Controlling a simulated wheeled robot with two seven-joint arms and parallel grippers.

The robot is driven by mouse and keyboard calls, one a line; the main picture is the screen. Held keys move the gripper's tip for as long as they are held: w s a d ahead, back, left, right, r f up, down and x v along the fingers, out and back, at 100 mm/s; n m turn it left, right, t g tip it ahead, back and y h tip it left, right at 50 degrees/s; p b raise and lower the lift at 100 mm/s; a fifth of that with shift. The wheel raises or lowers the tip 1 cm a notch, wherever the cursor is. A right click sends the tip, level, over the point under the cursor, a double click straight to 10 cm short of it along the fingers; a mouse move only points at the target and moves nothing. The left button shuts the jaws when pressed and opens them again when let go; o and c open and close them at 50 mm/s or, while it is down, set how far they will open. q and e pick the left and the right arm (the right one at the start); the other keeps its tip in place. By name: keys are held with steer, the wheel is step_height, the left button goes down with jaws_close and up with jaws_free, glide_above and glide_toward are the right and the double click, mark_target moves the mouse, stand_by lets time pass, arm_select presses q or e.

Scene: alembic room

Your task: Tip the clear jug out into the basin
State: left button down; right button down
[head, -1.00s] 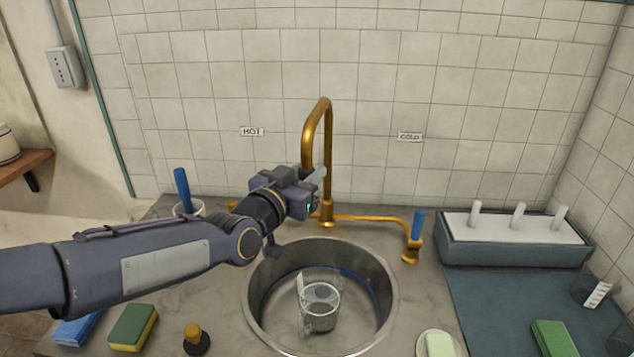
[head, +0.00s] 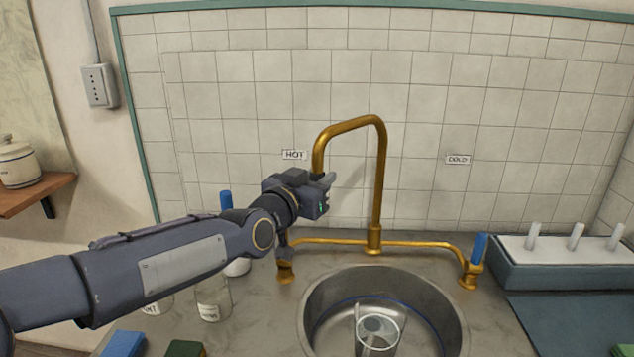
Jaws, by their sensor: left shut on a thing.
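The clear jug (head: 378,331) stands in the round steel basin (head: 457,318), cut off by the bottom edge of the head view. It looks upright, and I cannot tell surely what is in it. My left gripper (head: 328,182) is above and left of the basin, well away from the jug. It is shut at the end of the gold tap's spout (head: 350,125), which points left, away from over the basin. The gripper hides the spout's tip. My right gripper is not in view.
The gold tap's right valve has a blue handle (head: 480,247). Glass jars (head: 213,300) stand below my left arm, with a blue sponge (head: 122,344) and a green sponge (head: 186,348) in front. A pegged rack (head: 560,250) is at the right.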

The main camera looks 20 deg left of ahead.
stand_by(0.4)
arm_select(q)
steer(key=c, duration=1.1)
jaws_free()
steer(key=shift+b+v, duration=1.15)
steer(key=shift+v, duration=2.7)
